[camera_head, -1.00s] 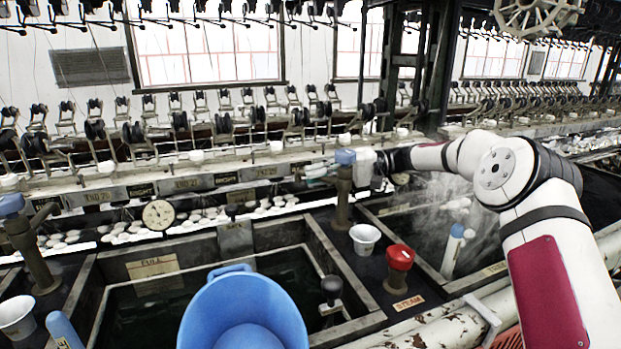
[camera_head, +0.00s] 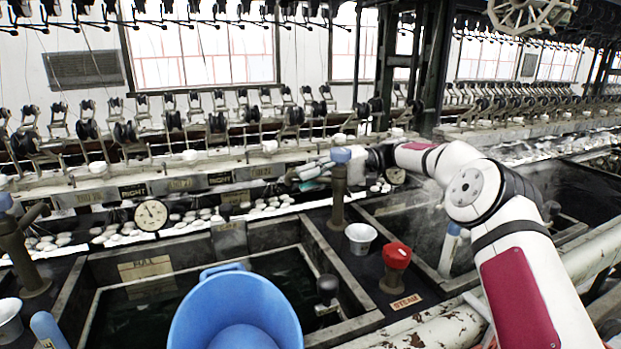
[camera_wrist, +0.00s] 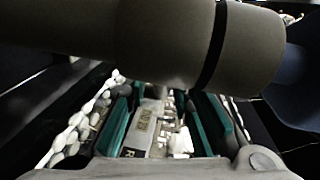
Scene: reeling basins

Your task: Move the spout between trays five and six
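A brown upright pipe with a blue cap (camera_head: 341,155) stands on the dark deck between two basins; I take it for the spout's post. No tray numbers five or six are legible.
A white cup (camera_head: 361,238) and a red-capped valve (camera_head: 396,257) stand in front of the post. A blue bucket (camera_head: 236,310) is in the foreground. A dial (camera_head: 151,214), signs and many white cocoons line the back. Steam rises over the right basin.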

